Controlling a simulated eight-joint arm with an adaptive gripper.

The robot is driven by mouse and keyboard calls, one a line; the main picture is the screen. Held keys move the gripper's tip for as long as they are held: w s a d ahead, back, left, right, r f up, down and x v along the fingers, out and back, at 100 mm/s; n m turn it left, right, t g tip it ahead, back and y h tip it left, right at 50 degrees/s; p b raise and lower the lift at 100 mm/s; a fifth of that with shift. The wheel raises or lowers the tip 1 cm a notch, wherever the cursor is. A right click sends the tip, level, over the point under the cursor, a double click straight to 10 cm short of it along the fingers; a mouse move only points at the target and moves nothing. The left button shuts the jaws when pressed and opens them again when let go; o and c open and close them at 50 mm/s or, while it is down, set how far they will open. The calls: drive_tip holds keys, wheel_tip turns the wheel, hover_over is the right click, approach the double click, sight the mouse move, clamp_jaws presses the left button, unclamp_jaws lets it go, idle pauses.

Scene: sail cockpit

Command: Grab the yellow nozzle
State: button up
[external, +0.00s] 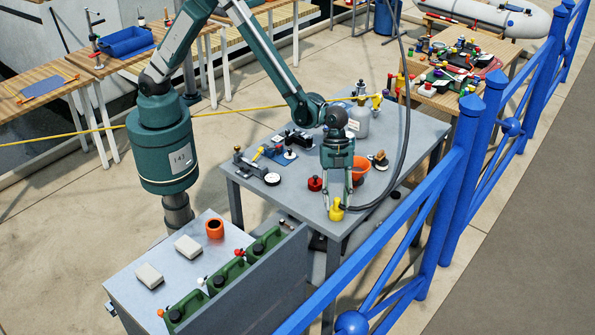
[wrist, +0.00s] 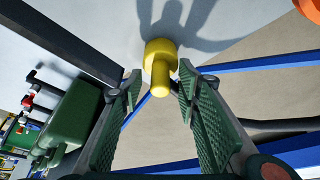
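The yellow nozzle (external: 337,212) is at the front corner of the grey table (external: 291,191). In the wrist view the nozzle (wrist: 160,56) shows a wide round collar and a narrower spout pointing toward the camera. My gripper (external: 340,201) is directly above it, pointing down. In the wrist view the fingertips of my gripper (wrist: 161,81) are spread to either side of the spout, with a gap visible on both sides. Nothing is held. The nozzle's underside is hidden.
A red knob (external: 315,184) and an orange funnel (external: 360,169) are close behind the nozzle. A blue railing (external: 432,190) runs along the right. Green canisters (external: 226,273) stand at the lower left. A dark hose (external: 404,120) hangs right of my arm.

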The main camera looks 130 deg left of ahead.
idle(0.4)
drive_tip(key=c, duration=1)
drive_tip(key=shift+r, duration=0.1)
drive_tip(key=shift+r, duration=4.9)
